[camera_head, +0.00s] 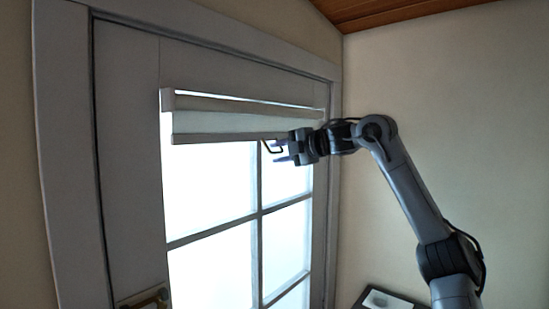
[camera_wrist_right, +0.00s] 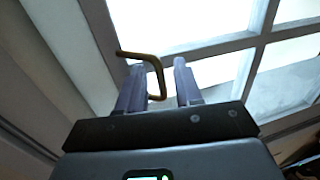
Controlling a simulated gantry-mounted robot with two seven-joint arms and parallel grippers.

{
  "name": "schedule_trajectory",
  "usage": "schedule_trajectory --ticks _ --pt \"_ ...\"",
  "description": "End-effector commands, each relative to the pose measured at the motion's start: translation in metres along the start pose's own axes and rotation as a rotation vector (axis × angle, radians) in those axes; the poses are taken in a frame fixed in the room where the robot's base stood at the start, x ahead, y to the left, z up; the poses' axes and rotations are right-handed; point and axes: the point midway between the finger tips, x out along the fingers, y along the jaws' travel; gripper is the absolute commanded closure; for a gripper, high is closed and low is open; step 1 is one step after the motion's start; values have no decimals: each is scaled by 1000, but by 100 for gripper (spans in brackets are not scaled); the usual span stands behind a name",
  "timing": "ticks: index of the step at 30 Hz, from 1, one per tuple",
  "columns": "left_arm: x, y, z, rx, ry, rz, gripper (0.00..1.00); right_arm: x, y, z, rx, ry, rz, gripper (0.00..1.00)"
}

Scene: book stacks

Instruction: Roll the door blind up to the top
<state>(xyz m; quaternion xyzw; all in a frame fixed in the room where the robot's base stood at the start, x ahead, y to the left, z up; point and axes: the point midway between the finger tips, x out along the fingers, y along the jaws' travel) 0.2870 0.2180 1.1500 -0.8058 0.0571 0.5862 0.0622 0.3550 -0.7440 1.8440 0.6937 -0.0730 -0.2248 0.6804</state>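My right gripper (camera_head: 279,151) is just below the blind's lower rail, beside the handle. In the right wrist view its two fingers (camera_wrist_right: 160,85) are apart, with part of the handle between them and a gap visible. My left gripper is not in view.
The door (camera_head: 131,180) has bright glass panes split by grey bars. A brass door handle (camera_head: 150,298) is at its lower left. A dark surface with a pale object (camera_head: 385,300) stands at the lower right. The wall (camera_head: 465,120) right of the door is bare.

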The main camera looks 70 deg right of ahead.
Motion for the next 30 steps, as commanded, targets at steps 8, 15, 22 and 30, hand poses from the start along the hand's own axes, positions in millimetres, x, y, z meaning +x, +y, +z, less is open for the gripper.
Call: schedule_trajectory --ticks 8,15,22,30 --pt "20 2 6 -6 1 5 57 -49 -2 0 -1 -2 3 65" --pt "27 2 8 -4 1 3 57 -75 -1 0 1 -2 2 65" --pt "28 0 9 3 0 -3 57 -82 0 0 2 0 1 65" --pt "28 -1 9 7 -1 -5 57 -82 0 0 2 0 1 65"
